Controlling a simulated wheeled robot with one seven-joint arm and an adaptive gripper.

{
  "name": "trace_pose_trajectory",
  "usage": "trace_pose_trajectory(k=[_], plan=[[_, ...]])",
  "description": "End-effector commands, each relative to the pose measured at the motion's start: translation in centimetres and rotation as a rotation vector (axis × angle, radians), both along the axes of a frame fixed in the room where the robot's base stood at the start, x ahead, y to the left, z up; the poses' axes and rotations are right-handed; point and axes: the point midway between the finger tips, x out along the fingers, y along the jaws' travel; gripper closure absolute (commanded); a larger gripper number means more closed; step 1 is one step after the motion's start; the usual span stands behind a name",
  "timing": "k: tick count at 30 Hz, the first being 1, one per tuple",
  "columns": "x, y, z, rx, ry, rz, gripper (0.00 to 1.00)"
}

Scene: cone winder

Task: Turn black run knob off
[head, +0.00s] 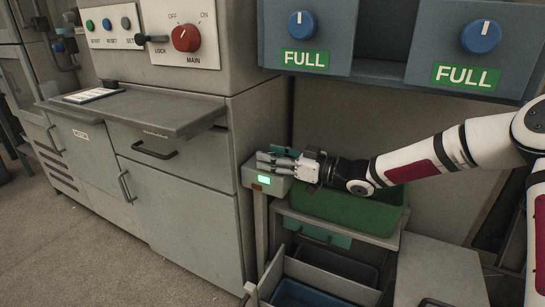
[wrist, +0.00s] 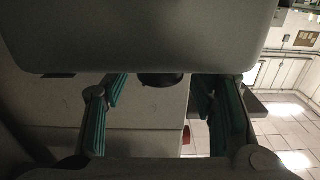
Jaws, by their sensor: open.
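My gripper (head: 276,163) is open, with its fingers reaching left beside a small grey box (head: 250,172) with a lit green display. In the wrist view the teal finger pads of my gripper (wrist: 165,118) stand wide apart with nothing held. A dark round piece (wrist: 160,79) sticks out from the edge of a large pale rounded body, between the fingers and apart from them. It may be the black run knob; I see no label on it, and its setting cannot be told. In the head view my gripper hides part of the box, and no black run knob is clear.
A red MAIN knob (head: 186,38) and a black lever (head: 151,39) sit on the cabinet at left. Two blue knobs (head: 302,25) above FULL labels are on the upper panel. A green bin (head: 345,208) lies below my arm. The floor at lower left is clear.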

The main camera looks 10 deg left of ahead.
Motion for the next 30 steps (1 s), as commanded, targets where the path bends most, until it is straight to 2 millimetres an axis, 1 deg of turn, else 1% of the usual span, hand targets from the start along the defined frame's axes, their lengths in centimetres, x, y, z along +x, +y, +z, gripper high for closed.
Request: trace_pose_trajectory(k=[1,2,3,5,6,7,8,14,20,26,30], plan=[[0.00,-0.01,0.00,0.000,0.000,0.000,0.48],[0.00,-0.01,0.00,0.000,0.000,0.000,0.52],[-0.01,-0.02,0.00,0.000,0.000,0.000,0.61],[-0.02,-0.02,0.00,0.000,0.000,0.000,0.75],[-0.01,-0.02,0.00,0.000,0.000,0.000,0.84],[-0.01,-0.02,0.00,0.000,0.000,0.000,0.91],[-0.02,-0.02,0.00,0.000,0.000,0.000,0.94],[0.02,-0.03,0.03,0.000,-0.001,0.005,0.94],[0.09,0.01,0.19,-0.002,-0.002,0.058,0.94],[0.31,0.01,0.20,-0.005,-0.004,0.180,0.94],[0.51,0.03,-0.02,-0.006,-0.004,0.303,0.94]])
